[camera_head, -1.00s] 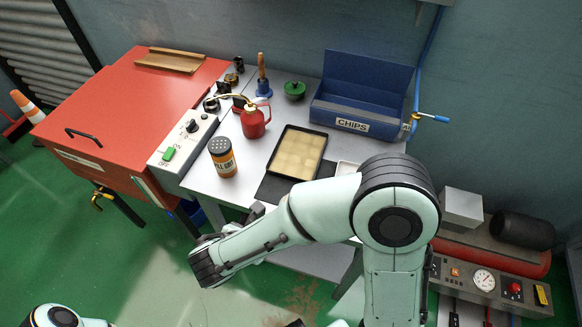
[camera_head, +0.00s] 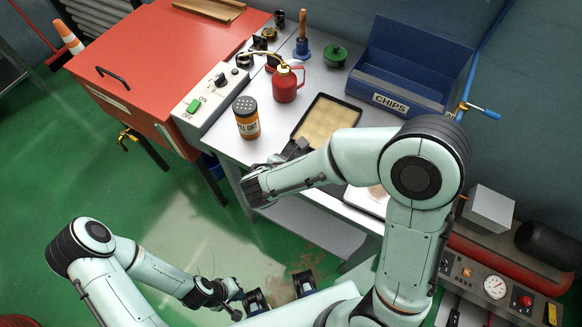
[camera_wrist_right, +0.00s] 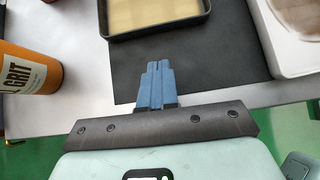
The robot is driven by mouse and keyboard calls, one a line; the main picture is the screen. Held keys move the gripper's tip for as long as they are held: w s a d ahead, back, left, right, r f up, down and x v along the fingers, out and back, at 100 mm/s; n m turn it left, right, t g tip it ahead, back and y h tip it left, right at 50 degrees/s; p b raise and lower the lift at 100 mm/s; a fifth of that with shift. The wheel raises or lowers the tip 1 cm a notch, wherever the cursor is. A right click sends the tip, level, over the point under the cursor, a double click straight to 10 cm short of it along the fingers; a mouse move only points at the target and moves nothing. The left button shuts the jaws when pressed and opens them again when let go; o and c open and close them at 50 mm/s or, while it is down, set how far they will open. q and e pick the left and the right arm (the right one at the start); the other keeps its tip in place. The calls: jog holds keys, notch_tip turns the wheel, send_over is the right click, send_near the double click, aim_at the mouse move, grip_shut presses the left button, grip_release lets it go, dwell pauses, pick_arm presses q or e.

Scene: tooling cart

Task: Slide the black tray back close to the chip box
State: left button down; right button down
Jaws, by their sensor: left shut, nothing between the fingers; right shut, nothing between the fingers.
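The black tray (camera_head: 306,115), with a pale beige floor, lies on the grey bench top in front of the blue chip box (camera_head: 425,107), with a gap between them. The right arm covers part of the tray's near side in the head view. In the right wrist view, my right gripper (camera_wrist_right: 158,66) has its blue fingers shut and empty, over a dark mat (camera_wrist_right: 215,62) just short of the tray's near edge (camera_wrist_right: 160,28). My left gripper (camera_head: 234,298) is low at the front, away from the bench, shut and empty.
An orange grit can (camera_head: 247,121) and a red oil can (camera_head: 286,85) stand left of the tray. A white tray (camera_head: 366,203) lies to its right, partly behind my arm. A green-lidded pot (camera_head: 336,56) stands behind. A red cabinet (camera_head: 180,65) is at left.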

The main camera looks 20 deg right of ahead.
aim_at(315, 142)
jog(key=w+d, duration=0.2)
jog(key=w+d+p, duration=0.1)
jog(key=shift+d+f, duration=0.3)
jog(key=w+d, duration=0.2)
jog(key=d, duration=0.1)
jog(key=shift+w+d, duration=0.25)
jog(key=shift+w, duration=0.1)
jog(key=shift+a, duration=0.1)
